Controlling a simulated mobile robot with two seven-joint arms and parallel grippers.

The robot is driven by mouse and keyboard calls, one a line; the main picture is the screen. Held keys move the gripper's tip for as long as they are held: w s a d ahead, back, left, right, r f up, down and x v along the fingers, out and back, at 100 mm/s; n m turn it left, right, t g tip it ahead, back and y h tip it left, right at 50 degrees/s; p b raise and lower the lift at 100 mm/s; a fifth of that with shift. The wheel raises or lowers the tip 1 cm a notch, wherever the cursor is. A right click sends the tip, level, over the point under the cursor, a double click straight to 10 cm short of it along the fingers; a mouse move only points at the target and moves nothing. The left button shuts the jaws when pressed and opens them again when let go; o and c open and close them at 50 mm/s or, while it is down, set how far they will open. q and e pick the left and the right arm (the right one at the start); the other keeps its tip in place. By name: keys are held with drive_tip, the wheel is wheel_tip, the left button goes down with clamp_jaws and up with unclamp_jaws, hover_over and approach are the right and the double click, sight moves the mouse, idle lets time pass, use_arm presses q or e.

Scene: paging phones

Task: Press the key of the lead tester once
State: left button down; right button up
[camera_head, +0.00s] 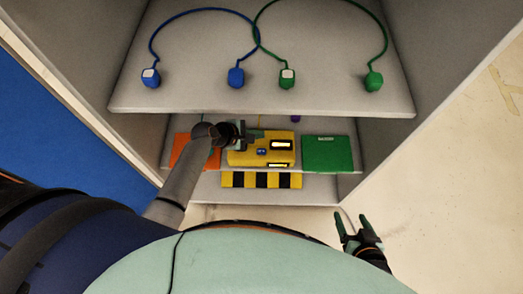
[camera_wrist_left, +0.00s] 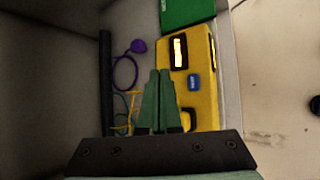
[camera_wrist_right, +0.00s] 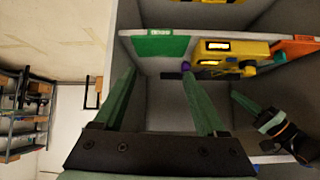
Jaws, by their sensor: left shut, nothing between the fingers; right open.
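The lead tester (camera_head: 240,159) is a yellow box with lit displays and a small blue key (camera_head: 261,152). It lies on the lower shelf between an orange and a green panel. In the left wrist view the tester (camera_wrist_left: 204,105) lies right of the fingertips, with its blue key (camera_wrist_left: 194,81) in plain sight. My left gripper (camera_head: 243,132) is shut and empty, at the tester's left part; contact cannot be told. It also shows in the left wrist view (camera_wrist_left: 159,75). My right gripper (camera_head: 357,222) is open and empty, outside the cabinet at the lower right.
The upper shelf (camera_head: 200,98) holds a blue lead (camera_head: 236,77) and a green lead (camera_head: 375,81) and overhangs the lower one. An orange panel (camera_head: 185,152) and a green panel (camera_head: 328,154) flank the tester. A purple-ended lead (camera_wrist_left: 138,46) lies beside it. Cabinet walls enclose both sides.

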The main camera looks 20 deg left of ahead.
use_arm(q)
drive_tip(key=b, duration=0.5)
hover_over(258, 152)
wheel_tip(258, 152, down, 5)
drive_tip(key=shift+r, duration=0.1)
wheel_tip(258, 152, down, 2)
drive_tip(key=shift+f+b, duration=0.15)
drive_tip(key=shift+b, duration=0.95)
drive_tip(key=shift+f, duration=0.3)
drive_tip(key=shift+f+b, duration=0.25)
drive_tip(key=shift+b, duration=0.1)
use_arm(e)
drive_tip(key=w+a+f, duration=0.1)
drive_tip(key=a+f, duration=0.2)
drive_tip(key=f, duration=0.2)
drive_tip(key=shift+w+f+n+y, duration=0.3)
drive_tip(key=shift+w+f+y, duration=0.05)
drive_tip(key=shift+f+y, duration=0.05)
drive_tip(key=shift+r, duration=0.1)
drive_tip(key=shift+f, duration=0.2)
drive_tip(key=shift+r, duration=0.1)
use_arm(q)
drive_tip(key=shift+f, duration=0.15)
